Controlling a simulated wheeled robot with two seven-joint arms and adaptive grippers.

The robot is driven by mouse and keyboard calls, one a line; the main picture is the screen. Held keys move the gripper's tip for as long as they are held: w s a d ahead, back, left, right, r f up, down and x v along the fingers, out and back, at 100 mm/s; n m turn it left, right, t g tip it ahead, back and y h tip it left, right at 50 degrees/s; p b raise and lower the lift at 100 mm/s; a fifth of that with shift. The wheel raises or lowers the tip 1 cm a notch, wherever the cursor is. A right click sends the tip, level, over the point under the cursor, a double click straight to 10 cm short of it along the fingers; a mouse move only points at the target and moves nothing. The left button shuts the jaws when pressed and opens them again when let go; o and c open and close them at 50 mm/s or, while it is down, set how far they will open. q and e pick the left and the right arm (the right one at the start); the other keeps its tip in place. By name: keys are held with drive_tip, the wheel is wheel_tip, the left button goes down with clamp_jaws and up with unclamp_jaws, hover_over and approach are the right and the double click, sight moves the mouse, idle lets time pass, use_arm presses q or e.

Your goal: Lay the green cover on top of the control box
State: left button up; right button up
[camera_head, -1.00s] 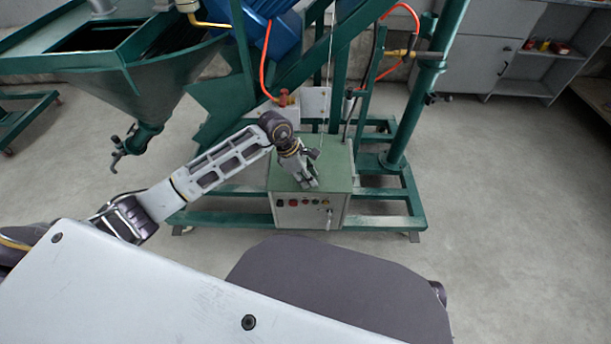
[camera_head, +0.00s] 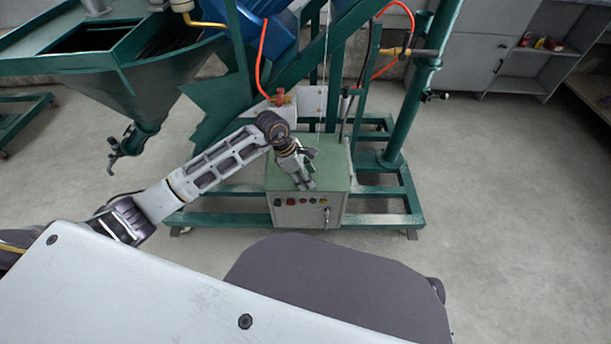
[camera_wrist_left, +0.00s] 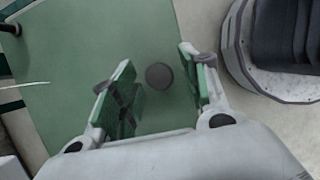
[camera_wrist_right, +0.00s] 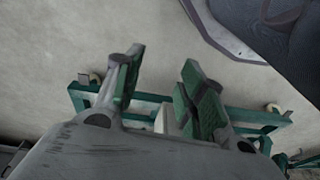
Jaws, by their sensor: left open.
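The control box (camera_head: 305,212) is a light box with a row of coloured buttons on its front, standing on the green machine frame. The green cover (camera_head: 330,165) lies flat on top of it. In the left wrist view the cover (camera_wrist_left: 70,85) is a green sheet with a round dark knob (camera_wrist_left: 159,76). My left gripper (camera_head: 305,183) is over the cover's front part, open, with its fingers on either side of the knob and apart from it. My right gripper (camera_wrist_right: 158,85) shows only in the right wrist view, its fingers apart and empty above the floor.
The green machine frame (camera_head: 405,185) surrounds the box, with a post on the right and a hopper (camera_head: 150,85) at the left. Orange hoses (camera_head: 262,60) hang above. Grey cabinets (camera_head: 460,50) stand at the back right. The floor on the right is clear.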

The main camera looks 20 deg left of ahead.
use_arm(q)
drive_tip(key=shift+r, duration=0.1)
drive_tip(key=p+v, duration=0.1)
drive_tip(key=v, duration=1.1)
drive_tip(key=shift+p, duration=0.4)
use_arm(e)
drive_tip(key=f, duration=0.4)
drive_tip(key=shift+s+d+f, duration=0.15)
drive_tip(key=shift+s+d, duration=0.1)
drive_tip(key=shift+d, duration=0.15)
use_arm(q)
drive_tip(key=shift+d, duration=0.1)
